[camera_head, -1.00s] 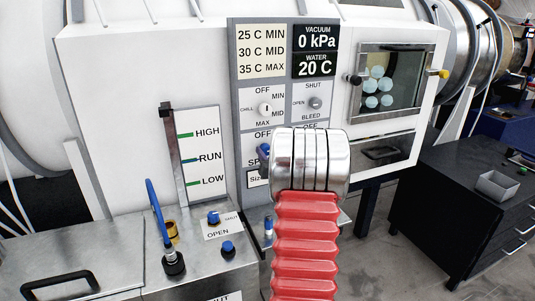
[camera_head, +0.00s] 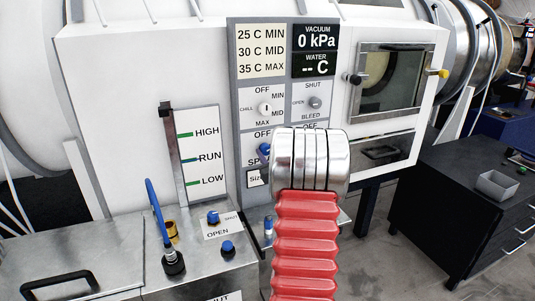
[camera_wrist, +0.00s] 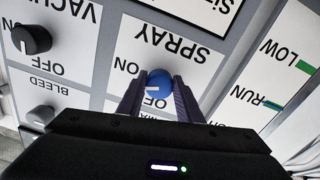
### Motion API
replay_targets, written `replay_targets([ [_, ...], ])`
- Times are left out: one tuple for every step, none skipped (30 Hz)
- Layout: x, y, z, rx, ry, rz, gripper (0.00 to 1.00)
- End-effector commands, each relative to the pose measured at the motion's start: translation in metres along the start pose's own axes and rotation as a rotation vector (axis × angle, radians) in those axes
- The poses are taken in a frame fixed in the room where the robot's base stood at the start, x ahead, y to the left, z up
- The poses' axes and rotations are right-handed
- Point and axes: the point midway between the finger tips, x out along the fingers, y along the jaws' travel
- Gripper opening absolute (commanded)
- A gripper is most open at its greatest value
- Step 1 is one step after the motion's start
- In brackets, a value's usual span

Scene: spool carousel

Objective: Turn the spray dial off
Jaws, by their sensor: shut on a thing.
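The spray dial is a round blue knob (camera_wrist: 160,82) with a white mark, on a white panel lettered SPRAY, upside down in the wrist view. My gripper (camera_wrist: 159,89) has its two dark fingers on either side of the knob, shut on it. The white mark lies low on the knob near the partly covered OFF label; an ON label is at the left. In the head view the blue knob (camera_head: 264,149) shows just left of my arm, which hides my gripper and most of the spray panel.
A black vacuum knob (camera_wrist: 32,40) and a bleed knob (camera_wrist: 41,116) sit beside the spray panel. The chill dial (camera_head: 265,108) is above it. A level gauge (camera_head: 199,155) and blue-topped valves stand at the left. A dark cabinet (camera_head: 465,190) stands at the right.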

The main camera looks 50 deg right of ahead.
Motion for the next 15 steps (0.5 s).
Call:
replay_targets([
  [-0.0006, 0.0015, 0.0013, -0.042, -0.001, 0.002, 0.10],
  [-0.0006, 0.0016, 0.0014, -0.070, 0.000, 0.002, 0.10],
  [-0.0006, 0.0017, 0.0015, -0.108, 0.000, 0.002, 0.10],
  [-0.0006, 0.0018, 0.0016, -0.137, 0.001, 0.002, 0.10],
  [-0.0006, 0.0018, 0.0016, -0.166, 0.002, 0.002, 0.10],
  [-0.0006, 0.0019, 0.0016, -0.204, 0.003, 0.001, 0.10],
  [-0.0006, 0.0020, 0.0017, -0.232, 0.004, 0.001, 0.10],
  [-0.0006, 0.0021, 0.0017, -0.261, 0.005, 0.001, 0.10],
  [-0.0007, 0.0022, 0.0017, -0.299, 0.006, 0.001, 0.10],
  [-0.0007, 0.0022, 0.0017, -0.327, 0.007, 0.001, 0.10],
  [-0.0007, 0.0023, 0.0017, -0.356, 0.007, 0.000, 0.10],
  [-0.0007, 0.0024, 0.0017, -0.393, 0.009, 0.000, 0.10],
  [-0.0007, 0.0024, 0.0017, -0.422, 0.010, 0.000, 0.10],
  [-0.0007, 0.0025, 0.0016, -0.451, 0.010, 0.000, 0.10],
  [-0.0007, 0.0025, 0.0016, -0.488, 0.011, -0.001, 0.10],
])
